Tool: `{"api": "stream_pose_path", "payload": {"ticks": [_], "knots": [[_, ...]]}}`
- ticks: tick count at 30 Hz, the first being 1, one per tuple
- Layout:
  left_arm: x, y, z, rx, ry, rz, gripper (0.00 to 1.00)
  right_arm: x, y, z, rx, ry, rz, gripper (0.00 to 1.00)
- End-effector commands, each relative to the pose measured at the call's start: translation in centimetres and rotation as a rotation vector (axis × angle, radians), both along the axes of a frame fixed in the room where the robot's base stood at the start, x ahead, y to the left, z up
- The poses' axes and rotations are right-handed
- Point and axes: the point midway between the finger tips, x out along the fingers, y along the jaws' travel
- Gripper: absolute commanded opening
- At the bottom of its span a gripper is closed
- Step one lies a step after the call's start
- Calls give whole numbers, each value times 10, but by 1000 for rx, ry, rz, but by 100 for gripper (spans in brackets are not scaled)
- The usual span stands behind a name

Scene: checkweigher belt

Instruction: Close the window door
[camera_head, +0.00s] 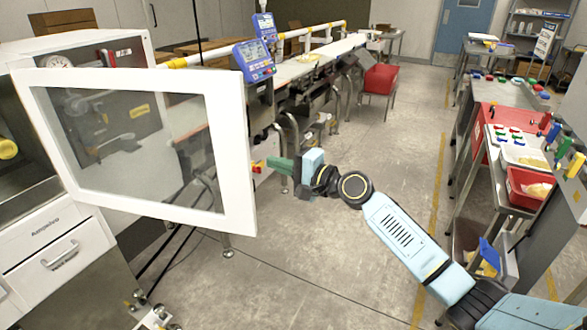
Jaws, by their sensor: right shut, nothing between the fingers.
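The window door (236,150) is a white frame around a clear pane, at the left of the head view. It stands swung open, out from the white cabinet (60,222), and the cabinet's dark interior shows at the left edge. My right gripper (270,166) is just right of the door's free edge, its green fingers shut with nothing in them and pointing at the edge. I cannot tell whether the fingertips touch the frame. My left gripper is not in view.
A conveyor belt line with blue control panels (254,60) runs behind the door. A red bin (380,78) stands farther back. At the right is a bench with trays and a red container (528,187). The floor (330,270) between is clear.

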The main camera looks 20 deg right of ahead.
Motion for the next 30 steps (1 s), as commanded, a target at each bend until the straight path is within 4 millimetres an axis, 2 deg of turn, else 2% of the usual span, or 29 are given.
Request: {"api": "stream_pose_path", "payload": {"ticks": [5,9,15,30], "knots": [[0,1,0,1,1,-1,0,27,18,1,1,0,1,0],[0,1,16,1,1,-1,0,10,29,2,-2,2,2,0],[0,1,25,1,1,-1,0,-3,39,1,-2,1,0,0],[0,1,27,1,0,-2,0,-8,43,-1,-1,0,1,0]]}}
